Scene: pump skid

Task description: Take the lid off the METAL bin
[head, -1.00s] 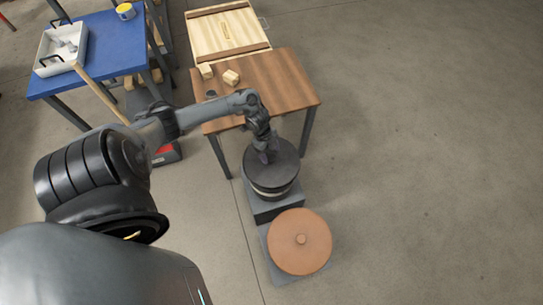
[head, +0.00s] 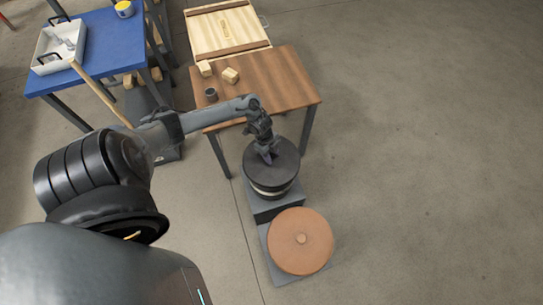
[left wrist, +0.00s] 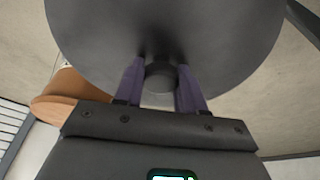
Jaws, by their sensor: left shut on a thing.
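The round dark grey lid (head: 285,165) covers the metal bin (head: 271,192), whose pale band shows below the lid's rim. I cannot tell whether there is a gap between lid and bin. My left gripper (head: 268,156) points down at the middle of the lid. In the left wrist view, its purple fingers (left wrist: 160,76) are on both sides of the lid's dark knob (left wrist: 160,82), shut on it. The lid's broad face (left wrist: 160,30) fills the top of that view and hides the bin. My right gripper is not in view.
A round brown lid (head: 300,240) with a knob lies just in front, on a grey base (head: 279,272). A wooden table (head: 270,85) with blocks and a cup (head: 211,95) stands behind. A blue table (head: 115,45) is at the left. The floor to the right is clear.

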